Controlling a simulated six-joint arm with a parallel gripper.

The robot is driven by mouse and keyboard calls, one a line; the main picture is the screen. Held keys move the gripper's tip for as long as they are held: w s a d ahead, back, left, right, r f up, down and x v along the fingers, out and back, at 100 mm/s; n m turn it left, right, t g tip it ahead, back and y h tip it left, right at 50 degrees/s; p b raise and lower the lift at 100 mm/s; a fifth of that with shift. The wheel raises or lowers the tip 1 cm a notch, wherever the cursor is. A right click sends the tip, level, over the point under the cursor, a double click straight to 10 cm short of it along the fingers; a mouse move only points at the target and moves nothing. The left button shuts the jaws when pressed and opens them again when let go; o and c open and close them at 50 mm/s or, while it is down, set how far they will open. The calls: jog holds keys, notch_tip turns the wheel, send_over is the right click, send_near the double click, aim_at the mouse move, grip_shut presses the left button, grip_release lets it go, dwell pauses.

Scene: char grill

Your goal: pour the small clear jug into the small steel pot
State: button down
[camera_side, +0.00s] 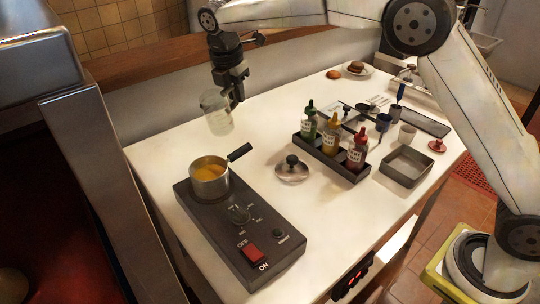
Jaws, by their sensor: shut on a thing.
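The small clear jug (216,113) is held in the air by my gripper (235,100), which is shut on its right side. The jug looks roughly upright and nearly empty, though its contents are hard to make out. The small steel pot (209,184) stands on a dark hot plate (262,246) at the front left of the table. The pot holds something yellow, and its dark handle points up and to the right. In the picture, the jug is above the pot and slightly to the right, apart from it.
A steel lid with a black knob (292,169) lies right of the pot. A dark rack (352,174) of green, yellow and red bottles stands further right, with a grey tray (406,167) beyond it. The white table (262,126) is clear between jug and rack.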

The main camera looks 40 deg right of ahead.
jog(key=shift+r, duration=0.1)
dwell(0.3)
jog(key=shift+s+d+r+m+g+y, duration=0.15)
jog(key=shift+s+d+r+m+y, duration=0.15)
jog(key=shift+m, duration=0.45)
jog(key=shift+s+d+r+m+g+y, duration=0.1)
jog(key=shift+s+d+r+m+y, duration=0.15)
jog(key=shift+s+m+y, duration=0.4)
jog(key=shift+s+d+r+m+g+y, duration=0.2)
jog(key=shift+r+m, duration=0.1)
jog(key=shift+m, duration=0.6)
